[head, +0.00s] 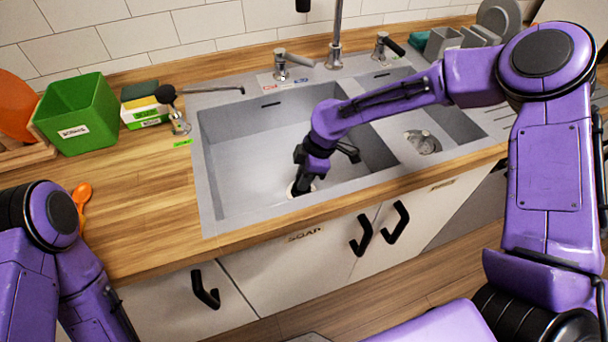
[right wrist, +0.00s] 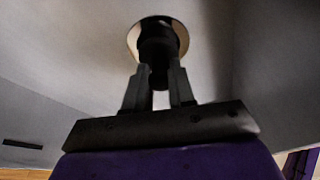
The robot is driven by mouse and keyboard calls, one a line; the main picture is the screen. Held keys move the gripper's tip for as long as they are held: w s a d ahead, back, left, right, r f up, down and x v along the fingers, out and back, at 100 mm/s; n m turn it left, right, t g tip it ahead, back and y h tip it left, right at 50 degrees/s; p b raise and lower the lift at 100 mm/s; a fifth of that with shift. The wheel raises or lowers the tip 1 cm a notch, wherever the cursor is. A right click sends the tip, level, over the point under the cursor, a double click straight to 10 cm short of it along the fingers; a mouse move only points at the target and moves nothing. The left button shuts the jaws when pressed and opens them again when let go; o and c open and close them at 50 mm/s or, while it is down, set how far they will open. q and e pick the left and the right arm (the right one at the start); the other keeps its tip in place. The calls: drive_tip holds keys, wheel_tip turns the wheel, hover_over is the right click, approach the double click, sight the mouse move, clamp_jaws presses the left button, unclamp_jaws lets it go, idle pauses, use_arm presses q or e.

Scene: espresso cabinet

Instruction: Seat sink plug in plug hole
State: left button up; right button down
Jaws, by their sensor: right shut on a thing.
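My right gripper (head: 302,189) reaches down into the large left basin of the sink (head: 235,150), close to the basin floor near its front edge. In the right wrist view its two fingers (right wrist: 160,80) are shut on the dark sink plug (right wrist: 158,48). The plug hole (right wrist: 133,40) shows as a pale metal ring around and behind the plug, so the plug is over or in the hole; I cannot tell how deep. In the head view only a bit of the pale ring shows beside the fingertips. My left gripper is not in view.
The smaller right basin has its own drain (head: 422,142). The tap (head: 336,40) rises at the back, with a lever handle on each side. A green box (head: 77,112), a sponge pack (head: 145,112) and an orange spoon (head: 82,194) are on the wooden counter at left.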

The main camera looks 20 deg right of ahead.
idle(0.4)
drive_tip(key=shift+p, duration=0.35)
idle(0.4)
drive_tip(key=shift+p, duration=0.35)
idle(0.4)
drive_tip(key=shift+p, duration=0.4)
drive_tip(key=shift+f+b, duration=0.7)
drive_tip(key=shift+f, duration=0.5)
